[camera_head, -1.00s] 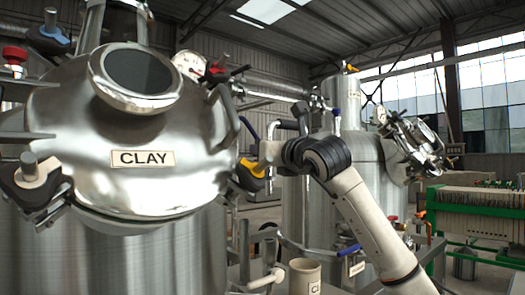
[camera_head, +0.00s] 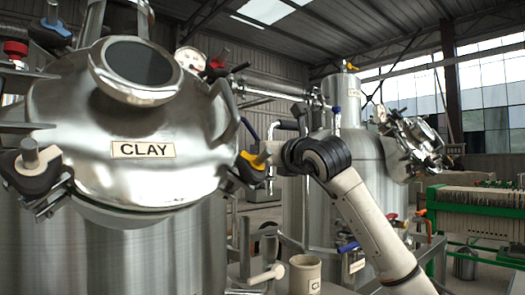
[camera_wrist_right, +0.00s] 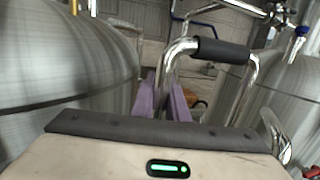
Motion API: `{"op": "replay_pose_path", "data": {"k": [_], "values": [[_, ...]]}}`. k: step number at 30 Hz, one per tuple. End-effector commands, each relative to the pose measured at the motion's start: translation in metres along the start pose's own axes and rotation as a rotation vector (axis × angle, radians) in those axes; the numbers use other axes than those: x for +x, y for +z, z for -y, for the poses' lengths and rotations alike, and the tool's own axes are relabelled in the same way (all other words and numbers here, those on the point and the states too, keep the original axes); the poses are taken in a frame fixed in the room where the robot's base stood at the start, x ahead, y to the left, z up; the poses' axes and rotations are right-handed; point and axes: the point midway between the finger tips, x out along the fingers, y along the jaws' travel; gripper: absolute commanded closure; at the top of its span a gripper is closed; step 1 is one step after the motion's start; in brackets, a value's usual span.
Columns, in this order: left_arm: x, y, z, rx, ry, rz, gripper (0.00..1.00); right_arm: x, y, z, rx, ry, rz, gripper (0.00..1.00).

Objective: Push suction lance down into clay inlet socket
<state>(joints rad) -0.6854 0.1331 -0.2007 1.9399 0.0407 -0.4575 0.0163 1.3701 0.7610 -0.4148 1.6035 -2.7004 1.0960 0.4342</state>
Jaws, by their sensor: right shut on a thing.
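The suction lance (camera_wrist_right: 222,49) appears to be the bent chrome tube with a black sleeve in the right wrist view. My right gripper (camera_wrist_right: 165,103) has purple fingers shut on its chrome tube. In the head view the pale body of my right gripper (camera_head: 273,152) shows beside the CLAY tank, with its fingers hidden. A bent chrome tube with a dark sleeve (camera_head: 288,125) rises behind it. A beige cup-shaped fitting (camera_head: 304,275) with a label starting "CL" stands low in front; it may be the clay inlet socket. Its opening is partly visible. The lance's lower end is hidden.
The steel CLAY tank (camera_head: 140,185) fills the left, with a yellow-handled clamp (camera_head: 255,160) close to my right gripper. A second steel tank (camera_head: 318,210) stands behind my right arm. A green-framed filter press (camera_head: 480,205) is at the right. Pipes crowd the gap between the tanks.

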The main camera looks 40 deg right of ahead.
Motion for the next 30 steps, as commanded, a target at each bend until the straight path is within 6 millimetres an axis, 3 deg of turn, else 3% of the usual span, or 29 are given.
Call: {"op": "replay_pose_path", "data": {"k": [30], "values": [[0.013, 0.007, -0.004, 0.007, 0.007, -0.007, 0.69, -0.003, -0.025, 0.000, -0.001, 0.000, 0.004, 1.00]]}}
